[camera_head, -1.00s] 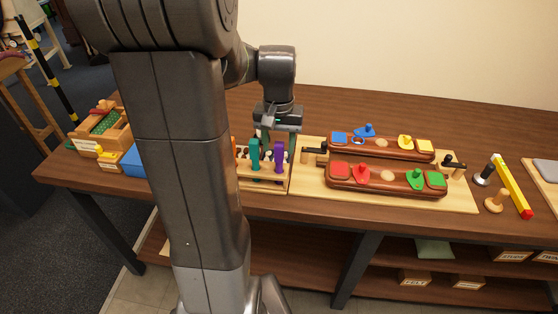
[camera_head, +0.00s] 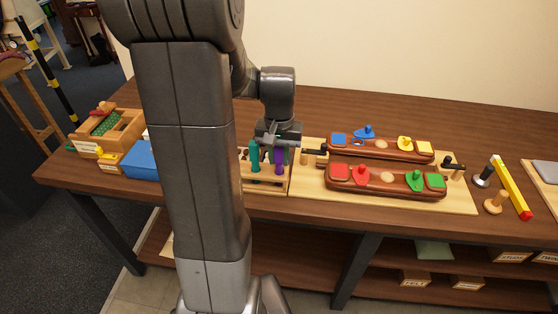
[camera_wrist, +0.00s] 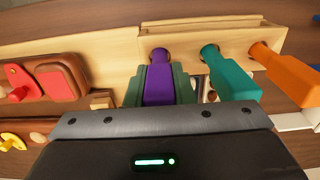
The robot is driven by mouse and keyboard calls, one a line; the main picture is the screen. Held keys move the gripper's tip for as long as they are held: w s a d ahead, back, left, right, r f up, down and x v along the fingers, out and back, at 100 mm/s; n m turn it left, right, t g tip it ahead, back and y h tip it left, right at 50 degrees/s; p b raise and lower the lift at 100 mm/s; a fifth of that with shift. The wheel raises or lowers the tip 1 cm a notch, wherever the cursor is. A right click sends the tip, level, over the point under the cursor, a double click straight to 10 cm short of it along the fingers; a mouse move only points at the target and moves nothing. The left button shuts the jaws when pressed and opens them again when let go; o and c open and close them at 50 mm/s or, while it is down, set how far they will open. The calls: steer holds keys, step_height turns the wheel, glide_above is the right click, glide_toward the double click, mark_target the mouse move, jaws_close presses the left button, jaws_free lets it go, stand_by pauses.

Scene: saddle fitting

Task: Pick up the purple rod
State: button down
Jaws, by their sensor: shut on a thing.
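The purple rod (camera_wrist: 159,82) stands in a hole of the light wooden rack (camera_wrist: 120,50), seen from above in the wrist view. My gripper (camera_wrist: 166,88) is shut on it, with a green finger pad on each side. In the head view the purple rod (camera_head: 279,160) stands below my gripper (camera_head: 278,142), whose fingers are small and partly hidden there. A teal rod (camera_wrist: 231,76) stands in the rack beside the purple one, and an orange rod (camera_wrist: 286,72) stands beyond it.
Right of the rack, a wooden board (camera_head: 310,188) bears two dark wooden bases with coloured pieces. A blue box (camera_head: 141,160) lies to the left. My arm hides part of the table.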

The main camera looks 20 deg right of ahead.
step_height(320, 180, up, 10)
steer(key=c, duration=1.8)
jaws_free()
steer(key=shift+c, duration=1.4)
